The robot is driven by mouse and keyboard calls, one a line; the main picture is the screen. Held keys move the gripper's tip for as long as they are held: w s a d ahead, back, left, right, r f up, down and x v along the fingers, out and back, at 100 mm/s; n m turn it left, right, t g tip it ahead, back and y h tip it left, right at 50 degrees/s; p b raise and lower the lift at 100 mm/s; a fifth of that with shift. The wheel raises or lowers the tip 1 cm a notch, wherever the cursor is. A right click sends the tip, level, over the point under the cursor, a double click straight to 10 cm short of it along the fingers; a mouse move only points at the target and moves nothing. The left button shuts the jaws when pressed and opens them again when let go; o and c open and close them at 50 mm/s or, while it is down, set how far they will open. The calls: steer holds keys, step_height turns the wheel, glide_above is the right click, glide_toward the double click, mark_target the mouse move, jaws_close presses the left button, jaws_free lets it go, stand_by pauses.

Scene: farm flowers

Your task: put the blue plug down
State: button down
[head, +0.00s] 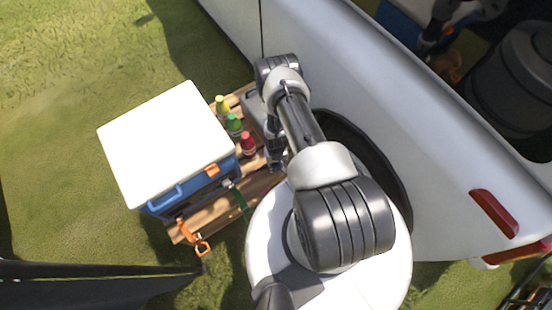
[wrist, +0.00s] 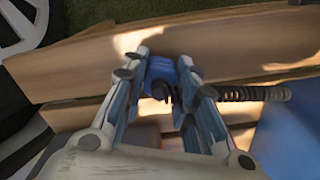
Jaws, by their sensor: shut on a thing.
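The blue plug (wrist: 161,72) is between the fingertips of my gripper (wrist: 164,78) in the wrist view, and the gripper is shut on it. A dark coiled cable (wrist: 255,93) shows beside it, running to the right. Wooden planks (wrist: 90,65) lie behind the plug; I cannot tell whether the plug touches them. In the head view my arm reaches over the wooden pallet beside the vehicle, and the plug is hidden there.
A blue cooler with a white lid (head: 165,140) stands on the wooden pallet (head: 215,222). Yellow, green and red bottles (head: 234,126) stand beside it. An orange clamp (head: 192,237) is at the pallet's front edge. The white vehicle (head: 345,70) bounds the right side. Open grass lies left.

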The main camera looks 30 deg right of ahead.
steer(key=c, duration=1.3)
jaws_free()
steer(key=shift+r, duration=0.15)
